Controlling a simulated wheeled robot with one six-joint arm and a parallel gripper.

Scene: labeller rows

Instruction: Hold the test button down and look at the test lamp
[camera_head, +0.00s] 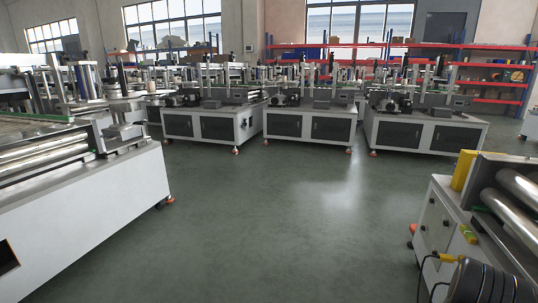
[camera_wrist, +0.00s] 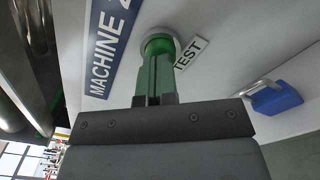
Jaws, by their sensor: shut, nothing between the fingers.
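In the wrist view, a round green button (camera_wrist: 159,42) sits on a pale panel, beside a small tilted white label reading TEST (camera_wrist: 190,53). My gripper (camera_wrist: 157,62) is shut with nothing between its fingers. Its fingertips point at the button and overlap its lower part in the picture. They look to be at or very near its face; I cannot tell whether it is pressed in. The fingers hide part of the button. I cannot make out a test lamp in either view.
A blue sign reading MACHINE (camera_wrist: 108,52) and a blue padlock (camera_wrist: 277,98) are on the panel beside my gripper. In the head view, a machine (camera_head: 433,215) stands at the near right and another (camera_head: 110,215) at the left. The green floor (camera_head: 270,215) between them is clear.

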